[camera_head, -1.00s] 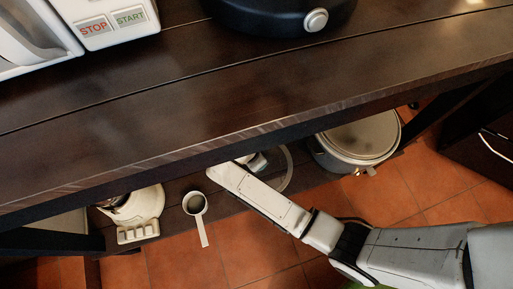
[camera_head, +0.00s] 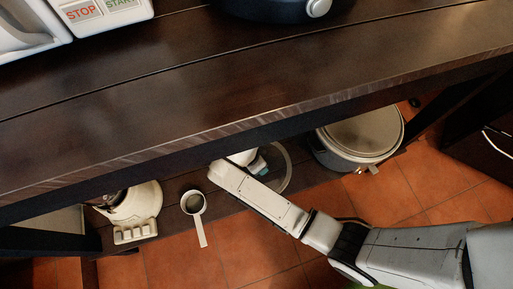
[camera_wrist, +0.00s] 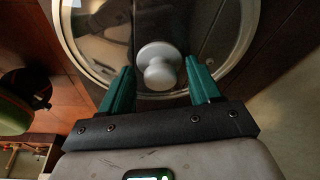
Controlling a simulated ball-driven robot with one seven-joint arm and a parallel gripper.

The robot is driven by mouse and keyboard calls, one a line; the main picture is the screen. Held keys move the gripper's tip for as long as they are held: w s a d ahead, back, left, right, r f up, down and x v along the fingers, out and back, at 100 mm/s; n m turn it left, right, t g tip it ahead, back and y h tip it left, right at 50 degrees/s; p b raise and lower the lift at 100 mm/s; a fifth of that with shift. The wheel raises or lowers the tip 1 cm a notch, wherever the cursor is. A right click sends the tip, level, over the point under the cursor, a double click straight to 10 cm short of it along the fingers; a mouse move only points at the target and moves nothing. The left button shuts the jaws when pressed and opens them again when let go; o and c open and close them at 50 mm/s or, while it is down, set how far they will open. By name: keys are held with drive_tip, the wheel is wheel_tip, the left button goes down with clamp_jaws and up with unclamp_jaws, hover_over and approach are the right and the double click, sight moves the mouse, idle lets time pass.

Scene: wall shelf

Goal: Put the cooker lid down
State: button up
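The glass cooker lid (camera_head: 284,167) lies flat on the lower shelf, partly hidden by my arm. In the wrist view, the clear lid (camera_wrist: 100,52) has a pale rim and a round grey knob (camera_wrist: 160,73). My gripper (camera_head: 256,166) is just above the lid in the head view, with a bit of teal finger showing. In the wrist view, the two teal fingers of my gripper (camera_wrist: 160,88) are spread apart, one on each side of the knob, with visible gaps. The fingers do not appear to touch it.
A grey pot (camera_head: 345,159) stands right of the lid. A small long-handled pan (camera_head: 194,203) and a cream appliance (camera_head: 137,232) are to the left. Overhead, the dark upper shelf (camera_head: 240,85) carries a STOP/START appliance (camera_head: 105,14) and a dark pot (camera_head: 280,9).

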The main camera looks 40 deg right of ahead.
drive_tip(key=p+v, duration=0.5)
drive_tip(key=v, duration=0.7)
drive_tip(key=shift+r, duration=0.2)
drive_tip(key=s+d+r+n+y, duration=0.1)
drive_tip(key=s+d+r+n, duration=0.1)
drive_tip(key=s+d+n, duration=0.3)
drive_tip(key=s+d+r+n+t+y, duration=0.1)
drive_tip(key=s+d+r+n+y, duration=0.1)
drive_tip(key=s+d+n, duration=0.4)
drive_tip(key=s+r+n, duration=0.1)
drive_tip(key=s+n, duration=0.4)
drive_tip(key=n, duration=0.1)
drive_tip(key=shift+s+d+n, duration=0.25)
drive_tip(key=shift+n, duration=0.05)
drive_tip(key=shift+s+f, duration=0.1)
